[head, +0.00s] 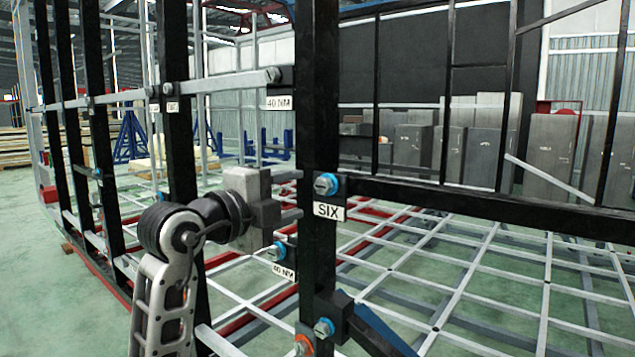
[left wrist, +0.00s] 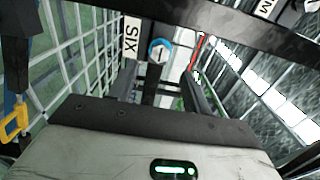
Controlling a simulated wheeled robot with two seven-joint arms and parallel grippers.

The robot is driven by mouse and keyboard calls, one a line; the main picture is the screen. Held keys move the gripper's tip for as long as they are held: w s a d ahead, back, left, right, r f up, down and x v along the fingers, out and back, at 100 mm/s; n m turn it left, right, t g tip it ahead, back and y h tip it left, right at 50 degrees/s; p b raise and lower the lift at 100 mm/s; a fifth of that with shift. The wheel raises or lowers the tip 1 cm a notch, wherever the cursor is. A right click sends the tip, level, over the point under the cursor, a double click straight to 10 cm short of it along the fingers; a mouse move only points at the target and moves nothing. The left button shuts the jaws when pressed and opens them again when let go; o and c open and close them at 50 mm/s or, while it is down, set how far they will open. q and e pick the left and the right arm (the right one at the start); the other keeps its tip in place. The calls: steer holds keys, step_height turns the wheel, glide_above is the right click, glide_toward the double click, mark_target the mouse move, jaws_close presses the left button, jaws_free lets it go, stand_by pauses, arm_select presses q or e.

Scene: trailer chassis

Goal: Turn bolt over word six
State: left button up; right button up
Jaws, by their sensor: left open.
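The bolt (head: 326,184), with a blue collar and a metal head, sits on a black upright post just above the white label SIX (head: 329,211). In the left wrist view the same bolt (left wrist: 160,51) shows beside the label SIX (left wrist: 131,38), which looks turned on its side. My left gripper (head: 291,196) is left of the bolt in the head view, facing the post. In the left wrist view its two fingers (left wrist: 165,88) are apart with nothing between them, and the bolt lies beyond their tips. My right gripper is in neither view.
A bolt (head: 276,251) with a 40 NM label is below my gripper. A black crossbar (head: 480,198) runs right from the post. White grid bars (head: 460,285) lie behind.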

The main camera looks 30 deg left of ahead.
mark_target(321, 187)
arm_select(q)
steer(key=w, duration=0.2)
steer(key=w+p, duration=0.1)
steer(key=w, duration=0.4)
steer(key=shift+w+d, duration=0.2)
steer(key=shift+d, duration=0.1)
steer(key=c, duration=1)
